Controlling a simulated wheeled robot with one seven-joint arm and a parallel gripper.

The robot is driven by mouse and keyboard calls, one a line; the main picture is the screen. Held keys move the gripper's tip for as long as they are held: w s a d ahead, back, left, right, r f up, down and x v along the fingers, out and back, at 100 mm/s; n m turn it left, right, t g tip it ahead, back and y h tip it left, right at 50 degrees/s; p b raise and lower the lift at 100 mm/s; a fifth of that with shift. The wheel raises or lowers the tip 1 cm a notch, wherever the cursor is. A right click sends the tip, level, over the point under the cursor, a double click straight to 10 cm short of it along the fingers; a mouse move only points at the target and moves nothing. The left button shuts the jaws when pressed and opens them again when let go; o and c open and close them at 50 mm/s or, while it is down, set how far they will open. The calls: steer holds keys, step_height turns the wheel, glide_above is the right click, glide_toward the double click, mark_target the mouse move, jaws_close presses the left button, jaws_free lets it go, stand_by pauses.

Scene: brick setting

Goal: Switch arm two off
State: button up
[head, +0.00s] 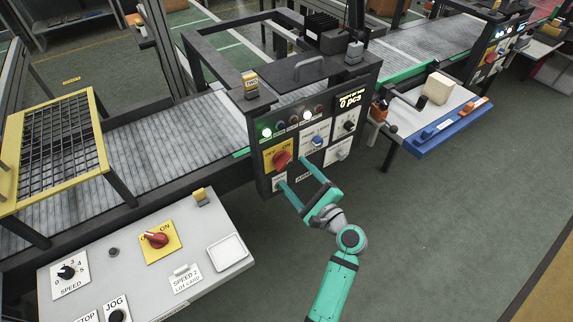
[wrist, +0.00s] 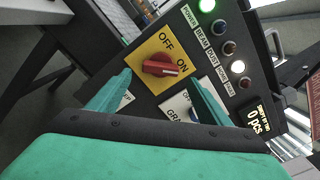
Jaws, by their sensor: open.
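A red rotary switch (head: 281,159) sits on a yellow OFF/ON plate (head: 270,150) on the dark upright control panel. It also shows in the wrist view (wrist: 158,66), where its white mark points toward ON. My gripper (head: 294,172) is open and empty in front of this panel. In the wrist view my gripper's fingers (wrist: 158,80) reach toward the lower part of the yellow plate, one on each side of the switch; I cannot tell if they touch the panel. A label starting "ARM" (head: 303,178) is partly hidden by my gripper.
A lit green lamp (wrist: 207,5) and other lamps line the panel above the switch. The near grey desk (head: 120,270) has another red OFF/ON switch (head: 156,240). A blue-edged side table (head: 430,140) holds a box. A conveyor (head: 170,140) runs behind; the floor at right is clear.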

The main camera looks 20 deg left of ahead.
mark_target(286, 165)
steer(key=shift+x, duration=2.85)
steer(key=c, duration=1)
